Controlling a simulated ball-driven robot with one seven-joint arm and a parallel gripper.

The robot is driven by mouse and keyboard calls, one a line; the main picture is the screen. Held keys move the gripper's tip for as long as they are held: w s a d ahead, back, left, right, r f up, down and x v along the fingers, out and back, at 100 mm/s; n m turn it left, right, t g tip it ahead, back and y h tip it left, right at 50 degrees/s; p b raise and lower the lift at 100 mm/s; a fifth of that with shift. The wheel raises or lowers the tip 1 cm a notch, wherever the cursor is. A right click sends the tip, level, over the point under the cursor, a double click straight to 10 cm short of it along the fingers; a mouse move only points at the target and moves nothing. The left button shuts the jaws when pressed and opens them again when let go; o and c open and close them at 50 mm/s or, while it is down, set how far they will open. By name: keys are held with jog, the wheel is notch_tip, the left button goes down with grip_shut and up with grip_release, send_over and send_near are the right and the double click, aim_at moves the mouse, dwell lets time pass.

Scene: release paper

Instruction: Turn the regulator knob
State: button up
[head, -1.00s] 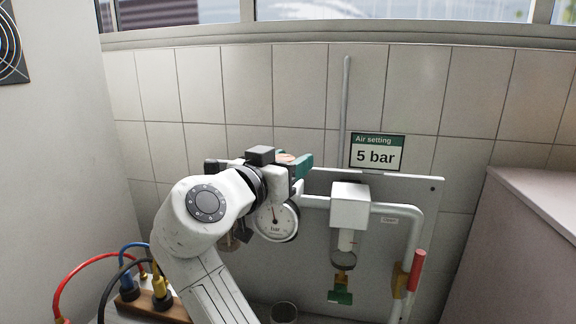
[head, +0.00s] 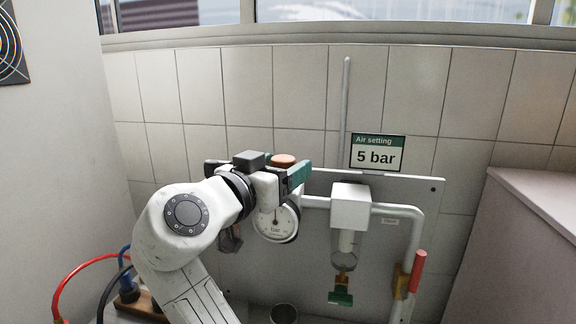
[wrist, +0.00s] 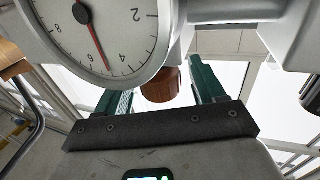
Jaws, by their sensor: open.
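The regulator knob (head: 284,160) is a copper-brown cap above the round pressure gauge (head: 275,222) on the wall panel. In the wrist view the knob (wrist: 160,88) sits between the green fingers of my gripper (wrist: 160,78), with a visible gap on the right side. My gripper is open around it. The gauge (wrist: 100,35) fills the upper left of the wrist view, turned upside down, its needle between 4 and 6. In the head view a green finger (head: 299,174) shows just right of the knob; my wrist hides much of the regulator.
A sign (head: 378,153) reads "Air setting 5 bar". Right of the gauge are a white block (head: 350,206) with a clear bowl, pipes and a red-handled lever (head: 418,271). A cup (head: 284,314) stands below. Red and blue hoses (head: 85,268) lie at lower left.

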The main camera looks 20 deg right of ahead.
jog(key=v, duration=0.8)
jog(key=shift+b, duration=0.4)
jog(key=shift+a, duration=0.15)
